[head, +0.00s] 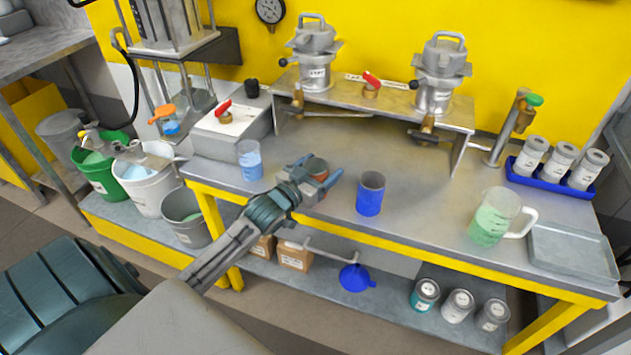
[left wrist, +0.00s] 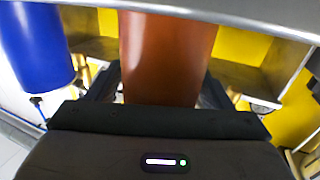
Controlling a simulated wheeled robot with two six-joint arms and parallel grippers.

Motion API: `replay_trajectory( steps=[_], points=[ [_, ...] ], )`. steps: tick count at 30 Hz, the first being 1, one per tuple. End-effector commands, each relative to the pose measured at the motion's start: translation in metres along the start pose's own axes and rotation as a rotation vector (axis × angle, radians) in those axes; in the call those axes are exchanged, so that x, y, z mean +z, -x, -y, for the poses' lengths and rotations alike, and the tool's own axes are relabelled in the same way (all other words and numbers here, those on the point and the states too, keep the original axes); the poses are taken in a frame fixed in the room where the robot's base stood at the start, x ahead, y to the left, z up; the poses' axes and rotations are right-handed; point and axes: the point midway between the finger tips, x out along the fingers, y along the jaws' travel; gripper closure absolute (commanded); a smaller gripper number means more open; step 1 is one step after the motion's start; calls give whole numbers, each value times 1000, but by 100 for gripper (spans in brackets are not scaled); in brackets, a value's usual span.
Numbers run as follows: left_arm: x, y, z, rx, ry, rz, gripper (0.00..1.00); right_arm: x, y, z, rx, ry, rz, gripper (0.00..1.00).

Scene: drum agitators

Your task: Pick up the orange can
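The orange can (head: 317,167) stands near the front edge of the grey bench, partly hidden by my left gripper. It fills the middle of the left wrist view (left wrist: 166,55). My left gripper (head: 318,174) has one finger on each side of the can. In the left wrist view the dark fingers lie close along both sides of the can, with no clear gap. I cannot tell whether they press on it. My right gripper is not in view.
A jug of green liquid (head: 492,218) and a grey tray (head: 572,252) are farther right. A metal rack (head: 300,107) stands behind.

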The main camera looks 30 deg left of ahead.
Motion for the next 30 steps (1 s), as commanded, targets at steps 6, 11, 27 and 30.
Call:
replay_trajectory(
  steps=[6,11,27,30],
  points=[
    [0,0,0,0,0,0,69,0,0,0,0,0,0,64],
    [0,0,0,0,-1,-1,70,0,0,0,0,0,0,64],
    [-19,0,0,1,-2,-2,70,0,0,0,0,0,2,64],
    [-28,0,0,1,-4,-3,70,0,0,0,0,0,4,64]
  ],
)
